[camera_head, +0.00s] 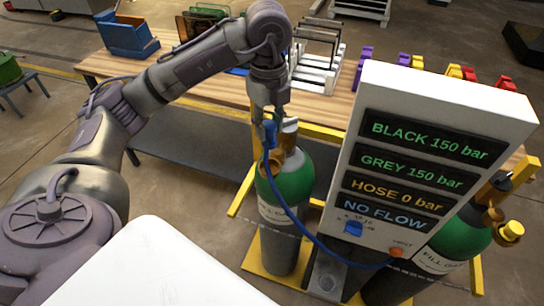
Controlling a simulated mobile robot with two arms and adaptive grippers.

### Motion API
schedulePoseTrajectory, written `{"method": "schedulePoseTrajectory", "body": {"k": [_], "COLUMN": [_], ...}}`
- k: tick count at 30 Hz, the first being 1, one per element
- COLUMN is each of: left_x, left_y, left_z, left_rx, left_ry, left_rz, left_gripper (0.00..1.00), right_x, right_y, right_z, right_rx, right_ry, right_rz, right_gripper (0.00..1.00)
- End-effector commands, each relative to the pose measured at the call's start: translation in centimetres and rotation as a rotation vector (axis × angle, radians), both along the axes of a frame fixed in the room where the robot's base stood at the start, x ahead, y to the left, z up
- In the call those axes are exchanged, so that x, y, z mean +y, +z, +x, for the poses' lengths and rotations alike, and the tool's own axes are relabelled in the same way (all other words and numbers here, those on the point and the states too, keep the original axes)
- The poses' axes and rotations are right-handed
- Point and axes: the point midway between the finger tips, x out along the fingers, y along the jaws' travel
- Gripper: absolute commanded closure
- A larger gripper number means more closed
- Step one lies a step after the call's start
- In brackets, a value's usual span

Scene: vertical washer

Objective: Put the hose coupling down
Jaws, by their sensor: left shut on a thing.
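The blue hose coupling (269,131) is held in my left gripper (267,122), whose fingers are shut on it. It is beside the top of the left green-topped gas cylinder (289,178), close to its brass valve fitting (272,166); I cannot tell whether it touches the valve. A blue hose (303,229) runs from the coupling down to an orange port (397,252) on the white panel. My right gripper is not in view.
The white panel (452,95) reads HOSE 0 bar and NO FLOW, with a blue knob (353,228) below. A second cylinder (458,240) stands to the right. A wooden workbench (222,88) behind holds a blue bin (128,37), white racks and coloured parts.

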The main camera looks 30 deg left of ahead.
Motion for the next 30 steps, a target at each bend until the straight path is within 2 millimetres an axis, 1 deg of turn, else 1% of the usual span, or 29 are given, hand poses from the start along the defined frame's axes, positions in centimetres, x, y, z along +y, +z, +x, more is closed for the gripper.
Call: {"method": "schedulePoseTrajectory", "body": {"k": [1, 6, 11, 15, 18, 21, 26, 30], "left_x": [-0.1, 0.0, 0.0, 0.0, 0.0, -0.1, -0.1, -0.1], "left_y": [-1.1, -3.9, -5.4, -7.4, -8.6, -8.9, -8.9, -9.4], "left_z": [-0.2, -0.2, -0.1, -0.2, -0.1, -0.1, -0.1, -0.1], "left_rx": [0.008, 0.005, 0.003, 0.006, 0.004, 0.000, 0.000, 0.000], "left_ry": [0.002, 0.001, 0.001, 0.001, -0.001, -0.001, -0.002, -0.002], "left_rz": [-0.001, 0.001, 0.000, 0.000, 0.000, -0.001, -0.001, -0.001], "left_gripper": [1.00, 1.00, 1.00, 1.00, 1.00, 1.00, 1.00, 1.00], "right_x": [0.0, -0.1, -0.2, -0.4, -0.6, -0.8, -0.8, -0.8], "right_y": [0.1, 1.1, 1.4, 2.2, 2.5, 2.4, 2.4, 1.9], "right_z": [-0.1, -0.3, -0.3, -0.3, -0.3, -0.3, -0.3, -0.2], "right_rx": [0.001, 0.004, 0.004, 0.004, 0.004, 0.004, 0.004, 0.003], "right_ry": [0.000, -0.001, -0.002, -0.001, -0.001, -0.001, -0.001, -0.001], "right_rz": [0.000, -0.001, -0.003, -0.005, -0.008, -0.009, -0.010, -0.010], "right_gripper": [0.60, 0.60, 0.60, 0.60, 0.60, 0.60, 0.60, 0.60]}}
